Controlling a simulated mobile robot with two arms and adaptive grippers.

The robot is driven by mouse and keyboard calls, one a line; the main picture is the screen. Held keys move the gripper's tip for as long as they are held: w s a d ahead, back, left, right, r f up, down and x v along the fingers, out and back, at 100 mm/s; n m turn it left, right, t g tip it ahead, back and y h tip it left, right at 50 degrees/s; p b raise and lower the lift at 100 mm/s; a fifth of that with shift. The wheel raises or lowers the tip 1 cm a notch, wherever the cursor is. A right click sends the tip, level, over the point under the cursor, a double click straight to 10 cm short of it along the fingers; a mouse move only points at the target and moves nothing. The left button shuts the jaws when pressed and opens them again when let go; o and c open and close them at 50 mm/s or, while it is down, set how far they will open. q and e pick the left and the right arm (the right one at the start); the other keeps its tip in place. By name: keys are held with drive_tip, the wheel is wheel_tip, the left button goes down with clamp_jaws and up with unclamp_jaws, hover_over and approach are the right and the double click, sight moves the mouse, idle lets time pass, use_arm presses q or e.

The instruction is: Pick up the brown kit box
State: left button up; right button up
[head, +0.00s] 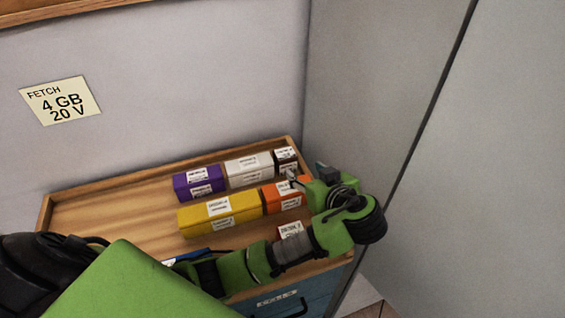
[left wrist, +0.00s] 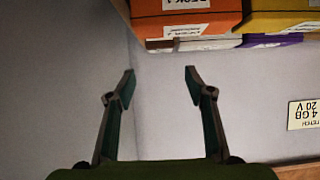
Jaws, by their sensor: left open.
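The brown kit box (head: 287,167), dark with white labels, sits at the back right of the wooden tray, beside the white box. My left gripper (head: 300,180) is just in front of it and to its right, above the orange box. In the left wrist view my left gripper (left wrist: 160,82) is open, with nothing between its fingers and the grey wall behind them. A dark sliver beside the white box at the top of that view may be the brown box; most of it is hidden by the orange box. My right gripper is not in view.
A purple box (head: 199,186), white box (head: 248,171), yellow box (head: 219,216) and orange box (head: 284,201) stand close together. A reddish-brown box (head: 290,231) is partly behind my arm. The wooden tray (head: 110,206) is bare at left. Walls stand behind and right.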

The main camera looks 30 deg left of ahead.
use_arm(q)
drive_tip(key=p, duration=0.2)
approach(286, 154)
drive_tip(key=shift+w+a+f, duration=0.35)
drive_tip(key=shift+a+f, duration=0.05)
drive_tip(key=shift+f, duration=0.2)
drive_tip(key=shift+w+a+f, duration=0.4)
drive_tip(key=shift+f, duration=0.25)
drive_tip(key=shift+w+a+r+p, duration=0.1)
drive_tip(key=shift+w+a+p, duration=0.55)
drive_tip(key=shift+w+a, duration=0.35)
drive_tip(key=shift+x, duration=1.1)
drive_tip(key=shift+a+f, duration=0.15)
drive_tip(key=shift+f, duration=0.15)
drive_tip(key=c, duration=1)
